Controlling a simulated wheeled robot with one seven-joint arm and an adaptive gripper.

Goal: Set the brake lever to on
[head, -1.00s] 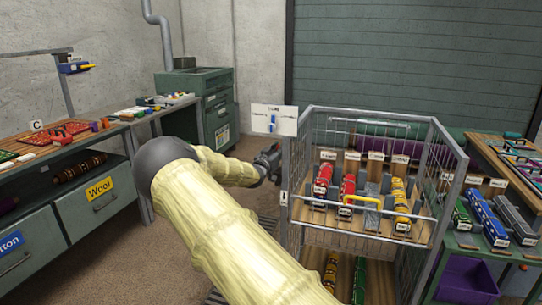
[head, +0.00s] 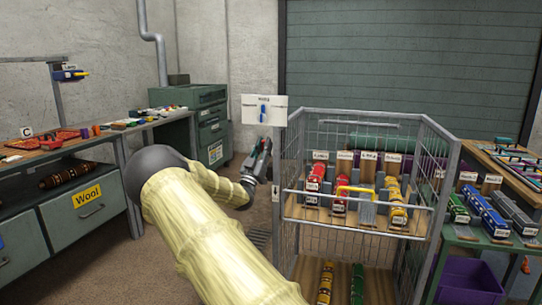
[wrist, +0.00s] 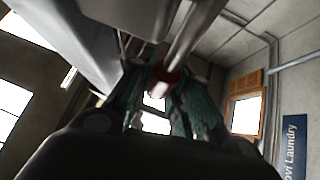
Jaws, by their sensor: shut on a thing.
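The cart (head: 283,213) is a grey wire cage with shelves of model trains. A white sign panel (head: 264,109) with a blue mark stands at its left corner post; its small text is unreadable. My gripper (head: 264,150) is just below the panel, beside the post, fingers pointing upward. In the wrist view, my gripper (wrist: 155,95) is shut around a grey rod with a red band (wrist: 164,78), which appears to be the brake lever. The fingers and blur partly hide it, and its on or off position cannot be read.
A workbench (head: 60,155) with drawers stands at left, and a green cabinet (head: 213,135) stands behind it. A green table (head: 480,240) with more trains is at right. Some bare floor (head: 150,245) shows between the bench and cart.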

